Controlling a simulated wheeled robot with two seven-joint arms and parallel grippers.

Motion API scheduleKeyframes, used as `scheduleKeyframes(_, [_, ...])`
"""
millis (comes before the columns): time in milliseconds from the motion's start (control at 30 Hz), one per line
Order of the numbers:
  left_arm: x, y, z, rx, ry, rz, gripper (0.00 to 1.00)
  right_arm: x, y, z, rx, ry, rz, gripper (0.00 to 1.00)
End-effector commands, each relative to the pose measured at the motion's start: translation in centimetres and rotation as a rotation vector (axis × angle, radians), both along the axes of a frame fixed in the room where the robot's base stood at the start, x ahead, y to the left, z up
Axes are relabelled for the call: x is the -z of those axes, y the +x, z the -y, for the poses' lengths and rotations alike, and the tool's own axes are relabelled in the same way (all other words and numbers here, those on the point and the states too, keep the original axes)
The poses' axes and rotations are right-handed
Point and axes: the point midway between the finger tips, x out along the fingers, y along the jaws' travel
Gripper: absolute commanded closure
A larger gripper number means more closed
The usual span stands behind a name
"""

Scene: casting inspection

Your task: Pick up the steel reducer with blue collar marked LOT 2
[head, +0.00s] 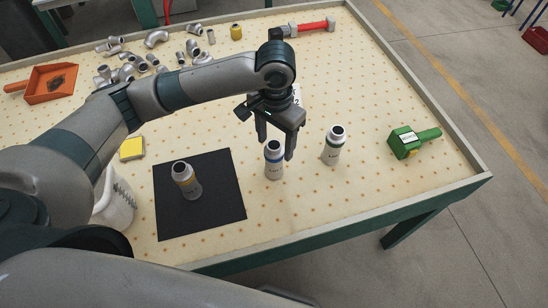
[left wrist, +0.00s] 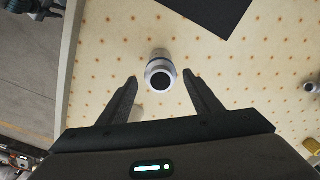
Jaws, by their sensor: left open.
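The steel reducer with blue collar (head: 274,162) stands upright on the dotted table; its label is too small to read surely. My left gripper (head: 275,147) is open and points down, with one finger on each side of the reducer's upper part. In the left wrist view, a reducer (left wrist: 160,74) shows its dark round opening between the two open fingertips of the gripper (left wrist: 160,78), with a gap on both sides. My right gripper is in neither view.
Another reducer (head: 185,180) stands on a black mat (head: 222,200) to the left. A green tool (head: 412,142) lies at right. Steel fittings (head: 130,68) and an orange dustpan (head: 52,84) lie farther back.

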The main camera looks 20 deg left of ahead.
Motion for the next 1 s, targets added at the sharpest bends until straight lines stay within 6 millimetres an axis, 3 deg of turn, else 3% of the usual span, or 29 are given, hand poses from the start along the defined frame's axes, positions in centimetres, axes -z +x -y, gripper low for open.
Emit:
scheduleKeyframes(200, [2.7, 0.0, 0.0, -0.001, 0.000, -0.001, 0.41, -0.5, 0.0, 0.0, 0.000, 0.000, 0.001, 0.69])
scheduleKeyframes(733, [3.6, 0.0, -0.1, 0.000, 0.001, 0.000, 0.41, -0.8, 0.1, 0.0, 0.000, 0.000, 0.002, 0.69])
scheduleKeyframes(1000, [6.5, -0.4, -0.3, 0.000, 0.002, -0.002, 0.41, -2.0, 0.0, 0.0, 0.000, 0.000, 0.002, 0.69])
